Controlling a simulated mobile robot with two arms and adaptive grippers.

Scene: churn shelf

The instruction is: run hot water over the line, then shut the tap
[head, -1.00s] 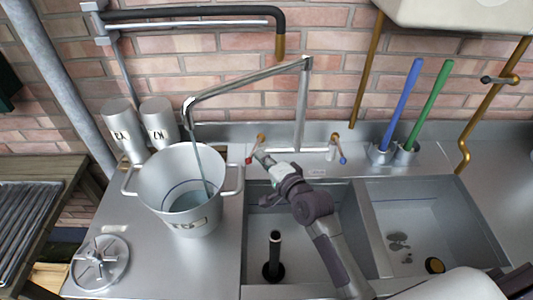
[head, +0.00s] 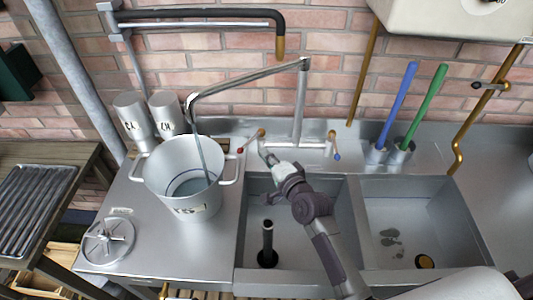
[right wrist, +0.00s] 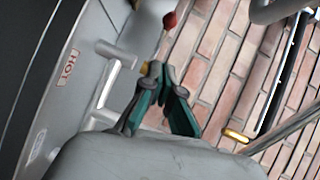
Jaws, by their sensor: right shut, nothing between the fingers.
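The tap (head: 301,100) stands behind the sinks, its long spout reaching left over a two-handled metal pot (head: 180,205). A thin grey-blue stream (head: 203,158) runs from the spout into the pot, which holds some liquid. The hot lever has a red knob (head: 240,150) and points down-left from its brass valve (head: 261,132). The cold lever has a blue knob (head: 337,157). My right gripper (head: 266,154) is shut and empty beside the hot valve. In the right wrist view, its teal fingers (right wrist: 163,100) are near the red knob (right wrist: 170,20). My left gripper is out of view.
A HOT label (right wrist: 68,66) shows in the wrist view. Two sink basins lie in front; the left holds a dark upright standpipe (head: 267,243). Blue (head: 403,100) and green (head: 427,103) handled brushes stand right. Two metal canisters (head: 166,112) and a round lid (head: 108,242) are left.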

